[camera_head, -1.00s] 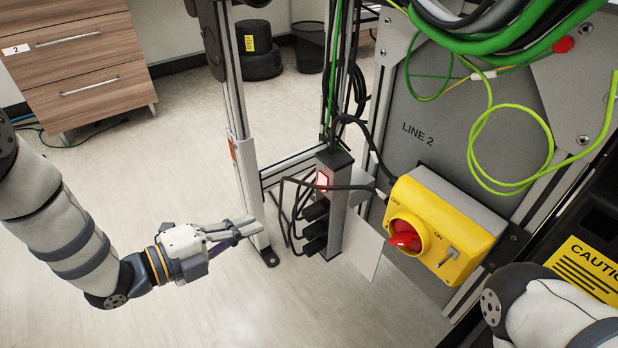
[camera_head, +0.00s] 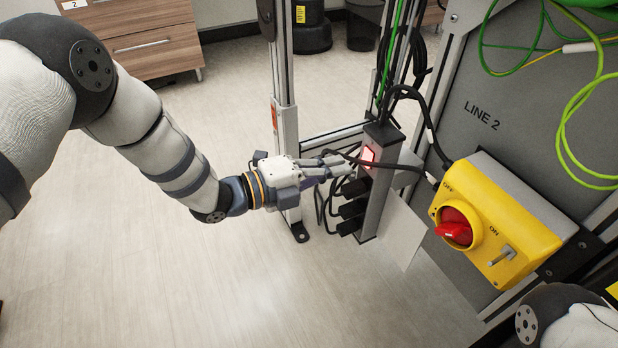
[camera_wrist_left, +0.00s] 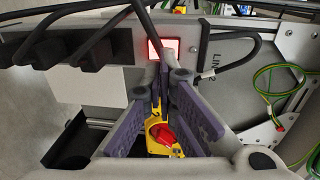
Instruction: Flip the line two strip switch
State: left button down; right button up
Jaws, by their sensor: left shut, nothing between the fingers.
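The strip switch (camera_head: 367,156) glows red near the top of the grey vertical power strip (camera_head: 374,205). In the left wrist view the lit switch (camera_wrist_left: 163,46) shows just beyond my fingertips. My left gripper (camera_head: 343,166) is shut and empty, its fingers pointing at the strip beside the switch. In the left wrist view the left gripper's fingertips (camera_wrist_left: 163,75) overlap the lower edge of the switch. I cannot tell whether they touch it. Only a part of my right arm shows at the lower right, and its gripper is out of view.
Black plugs (camera_head: 352,208) and cables hang on the strip by my fingers. A metal frame post (camera_head: 286,130) stands behind my gripper. Open floor lies in front.

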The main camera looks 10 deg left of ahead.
aim_at(366, 161)
pick_arm(q)
jog(key=b+x, duration=0.1)
jog(key=x, duration=0.2)
jog(key=shift+w+d+f, duration=0.15)
jog(key=shift+w+d, duration=0.05)
jog(key=shift+d, duration=0.1)
jog(key=shift+w+d, duration=0.15)
jog(key=shift+d, duration=0.05)
